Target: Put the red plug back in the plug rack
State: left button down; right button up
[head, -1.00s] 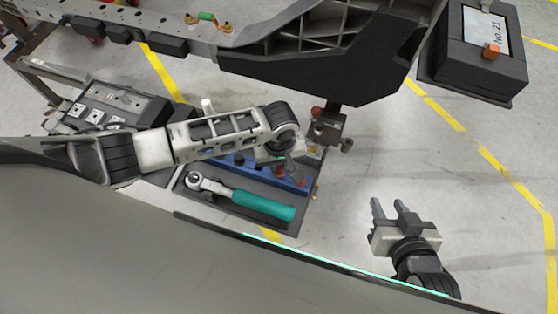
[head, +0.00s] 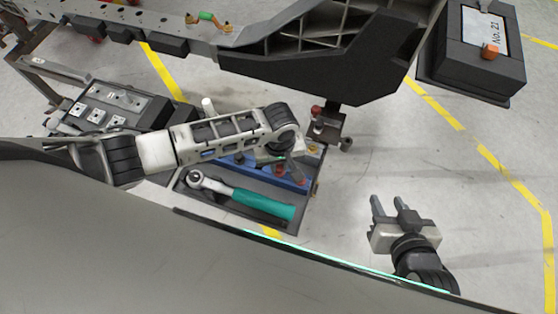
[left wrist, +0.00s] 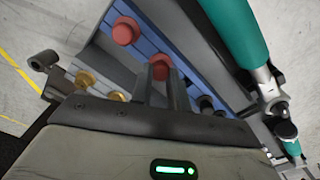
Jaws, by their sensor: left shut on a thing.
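The blue plug rack (head: 245,165) lies in a grey tray under my left arm; it also shows in the left wrist view (left wrist: 185,58). My left gripper (left wrist: 165,84) points down at the rack and is shut on a red plug (left wrist: 162,66) at its fingertips. I cannot tell whether this plug is seated in a hole or just above the rack. A second red plug (left wrist: 126,31) stands in the rack beside it. In the head view my left gripper (head: 297,170) is over the rack's right part. My right gripper (head: 389,206) is open and empty, over the floor.
A ratchet with a teal handle (head: 262,204) lies in the tray in front of the rack. Brass plugs (left wrist: 86,79) and a black plug (left wrist: 207,102) are near my left fingers. The dark chassis arm (head: 310,75) hangs behind.

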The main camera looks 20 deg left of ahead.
pick_arm(q)
jog(key=shift+f, duration=0.5)
jog(key=c, duration=1.3)
grip_release()
notch_tip(320, 180, up, 5)
jog(key=p, duration=0.5)
jog(key=shift+r, duration=1)
